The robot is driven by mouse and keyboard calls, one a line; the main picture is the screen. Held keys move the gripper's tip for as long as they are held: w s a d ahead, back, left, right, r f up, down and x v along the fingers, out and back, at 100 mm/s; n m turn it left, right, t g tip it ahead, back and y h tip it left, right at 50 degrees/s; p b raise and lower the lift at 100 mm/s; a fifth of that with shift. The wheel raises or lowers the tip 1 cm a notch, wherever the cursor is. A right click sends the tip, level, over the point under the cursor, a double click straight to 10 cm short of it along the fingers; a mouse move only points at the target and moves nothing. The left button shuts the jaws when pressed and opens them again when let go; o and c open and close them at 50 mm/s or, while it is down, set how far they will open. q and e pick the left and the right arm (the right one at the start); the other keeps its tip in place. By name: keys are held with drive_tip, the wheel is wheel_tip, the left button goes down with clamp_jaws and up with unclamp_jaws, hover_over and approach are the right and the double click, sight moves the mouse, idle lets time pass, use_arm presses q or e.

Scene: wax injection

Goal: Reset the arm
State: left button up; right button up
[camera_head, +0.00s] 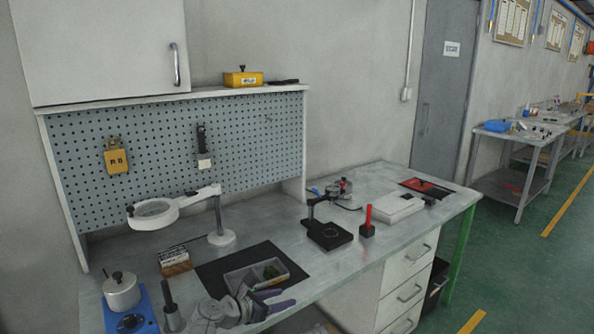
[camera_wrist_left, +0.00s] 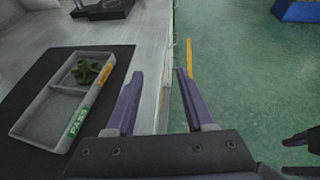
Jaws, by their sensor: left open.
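My left gripper (camera_head: 287,299) is open and empty at the front edge of the workbench, just right of and in front of the grey tray (camera_head: 237,282). In the left wrist view its two purple fingers (camera_wrist_left: 160,76) stand apart over the bench edge and floor. The tray also shows there (camera_wrist_left: 17,128), lying on a black mat (camera_wrist_left: 117,62), with a green "PASS" label and an orange label. A dark green piece (camera_wrist_left: 86,71) lies in its far compartment. A dark shape at the right edge of the wrist view may be my right gripper; its state is unclear.
A ring magnifier on a stand (camera_head: 222,238), a white pot on a blue base (camera_head: 122,290) and a wooden block (camera_head: 174,262) stand on the left of the bench. A black stand (camera_head: 329,235) and a red-handled tool (camera_head: 368,222) stand to the right.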

use_arm(q)
drive_tip(key=s+a+f+m+g+y, duration=0.45)
drive_tip(key=s+f+m, duration=0.5)
drive_tip(key=m, duration=0.55)
drive_tip(key=s+a+f+m+g+y, duration=0.4)
drive_tip(key=s+a+m+y, duration=0.3)
drive_tip(key=m, duration=0.5)
drive_tip(key=s+d+m+g, duration=0.1)
drive_tip(key=s+d+m, duration=0.3)
drive_tip(key=d, duration=0.6)
wheel_tip(320, 180, up, 15)
drive_tip(key=s+p, duration=0.1)
drive_tip(key=p, duration=1.4)
drive_tip(key=shift+s, duration=0.15)
drive_tip(key=shift+d+h, duration=0.1)
drive_tip(key=shift+h, duration=0.15)
